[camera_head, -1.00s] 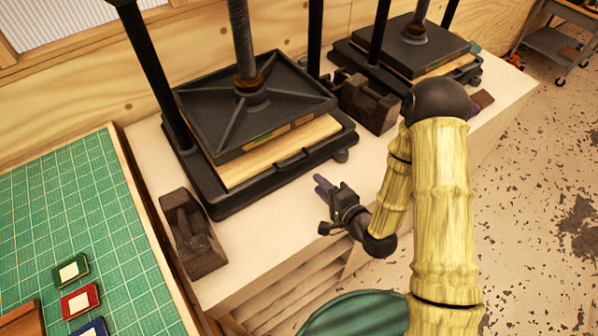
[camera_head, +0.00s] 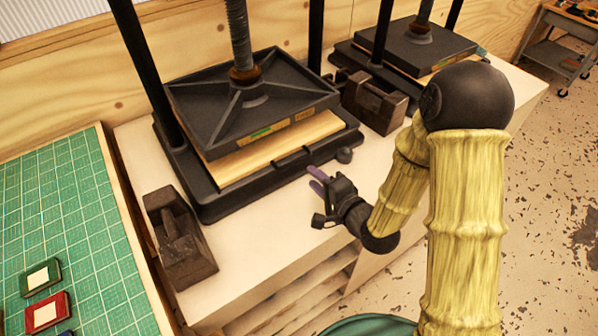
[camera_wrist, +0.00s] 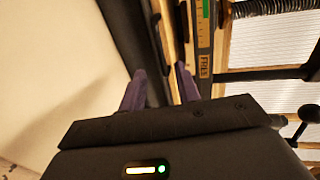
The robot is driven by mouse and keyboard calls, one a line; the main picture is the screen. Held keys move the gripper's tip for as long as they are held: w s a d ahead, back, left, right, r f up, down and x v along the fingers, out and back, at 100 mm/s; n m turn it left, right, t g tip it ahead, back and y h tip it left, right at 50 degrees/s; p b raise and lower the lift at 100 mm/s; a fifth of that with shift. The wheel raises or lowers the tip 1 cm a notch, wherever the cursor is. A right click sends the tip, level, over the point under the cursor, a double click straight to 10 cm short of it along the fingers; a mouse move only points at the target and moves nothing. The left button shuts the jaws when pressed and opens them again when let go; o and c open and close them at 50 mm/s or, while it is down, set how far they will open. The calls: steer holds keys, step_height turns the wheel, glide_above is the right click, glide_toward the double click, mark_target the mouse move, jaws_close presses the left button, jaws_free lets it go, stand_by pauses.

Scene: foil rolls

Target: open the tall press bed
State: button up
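The nearer press (camera_head: 181,182) stands on the bench at the left, with a black platen (camera_head: 230,110) on a threaded screw above a light wooden board (camera_head: 270,152). Its black bed has a low handle along the front edge. A second press (camera_head: 400,82) stands farther right; I cannot tell for certain which is the tall one. My gripper (camera_head: 314,179) is just in front of the nearer press's front right edge. Its purple fingers are apart. In the wrist view my gripper (camera_wrist: 160,88) points at the black bed edge (camera_wrist: 128,35); contact is unclear.
A dark metal block (camera_head: 375,100) sits between the presses, and another (camera_head: 180,240) stands at the bench's left front. A green cutting mat (camera_head: 75,220) with small coloured pieces lies at the left. The pale bench top (camera_head: 255,222) before the nearer press is clear.

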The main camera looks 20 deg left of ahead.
mark_target(296, 163)
steer(key=x, duration=0.7)
steer(key=shift+w+a+f, duration=0.1)
steer(key=shift+w+a, duration=0.1)
steer(key=shift+a, duration=0.15)
jaws_close()
